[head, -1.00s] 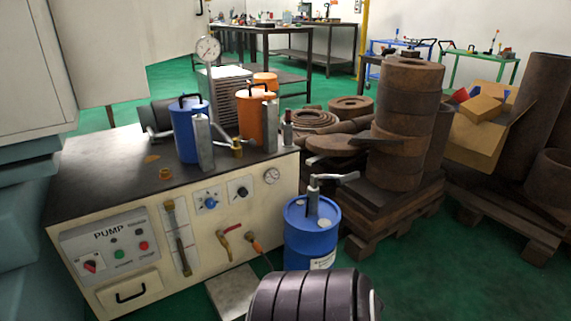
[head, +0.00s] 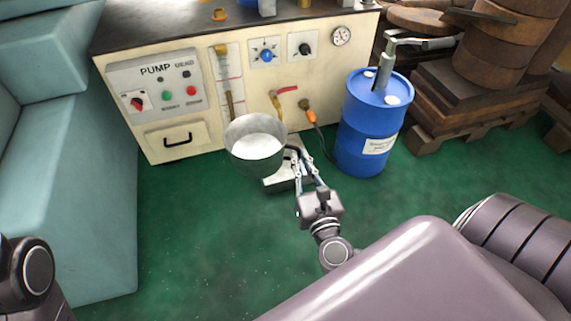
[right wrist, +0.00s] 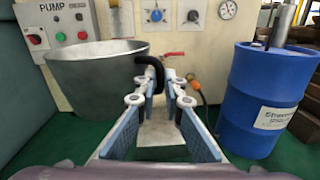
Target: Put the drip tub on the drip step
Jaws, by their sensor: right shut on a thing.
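The drip tub (head: 257,168) is a round grey metal tub with a pale inside and a black side handle. My right gripper (head: 298,160) is shut on that handle, with the tub at its left. The tub also shows at the left of the right wrist view (right wrist: 95,80), upright. The drip step (head: 281,183) is a low grey plate on the floor before the pump bench, partly hidden by the tub and gripper. In the right wrist view the step (right wrist: 163,134) lies beyond and below the fingers, right of the tub. My left gripper is out of view.
The cream pump bench (head: 190,115) stands behind the tub, with a red-handled valve (head: 278,100) and an orange hose fitting (head: 306,107). A blue drum (head: 365,125) stands to the right. Green floor (head: 200,230) is clear in front.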

